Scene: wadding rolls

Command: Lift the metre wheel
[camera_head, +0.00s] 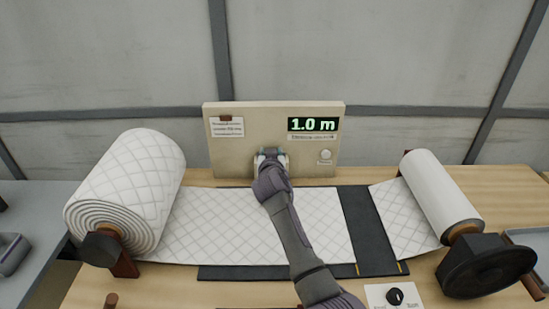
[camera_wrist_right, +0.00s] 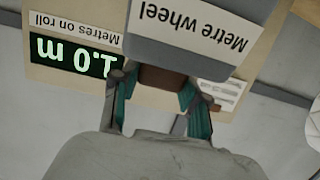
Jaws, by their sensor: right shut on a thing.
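The metre wheel (camera_wrist_right: 190,32) shows in the wrist view as a pale grey block labelled "Metre wheel", with a brown grip (camera_wrist_right: 161,78) at its edge. My right gripper (camera_wrist_right: 157,92) is shut on that brown grip, a teal-padded finger on each side. In the head view my right gripper (camera_head: 271,156) is in front of the beige panel (camera_head: 255,112), over the far edge of the quilted wadding (camera_head: 235,222). It hides most of the metre wheel there. The display (camera_head: 313,124) reads 1.0 m. My left gripper is out of view.
A large wadding roll (camera_head: 135,185) stands at the left. A smaller roll (camera_head: 440,190) with a black crank wheel (camera_head: 485,266) is at the right. A dark strip (camera_head: 372,230) shows between the wadding pieces. A black knob (camera_head: 395,296) is at the front.

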